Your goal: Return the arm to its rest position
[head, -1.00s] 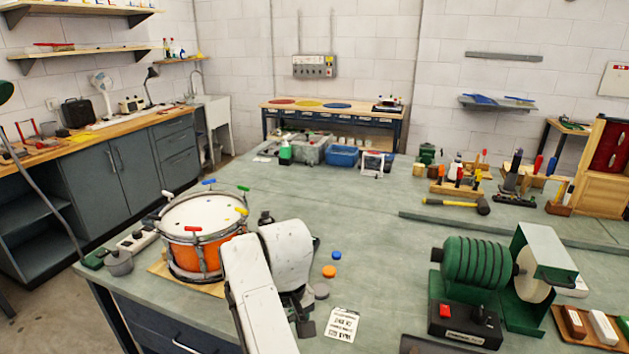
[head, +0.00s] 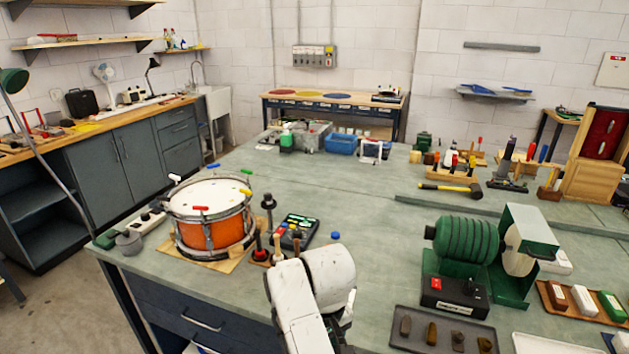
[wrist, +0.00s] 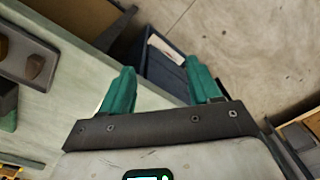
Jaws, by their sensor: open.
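My white arm (head: 292,300) shows at the lower middle of the head view, at the bench's front edge. Its end is hidden behind its own links there. In the wrist view my gripper (wrist: 160,78) has two teal fingers spread wide apart with nothing between them. Below the fingers I see the bench edge, an open dark drawer or bin (wrist: 165,65) and the concrete floor (wrist: 250,45).
An orange drum (head: 213,232) stands on a wooden board at the bench's left. A black control box (head: 297,230) is beside it. A green roller machine (head: 466,250) and a dark tray (head: 415,350) are on the right. The middle of the bench (head: 340,190) is clear.

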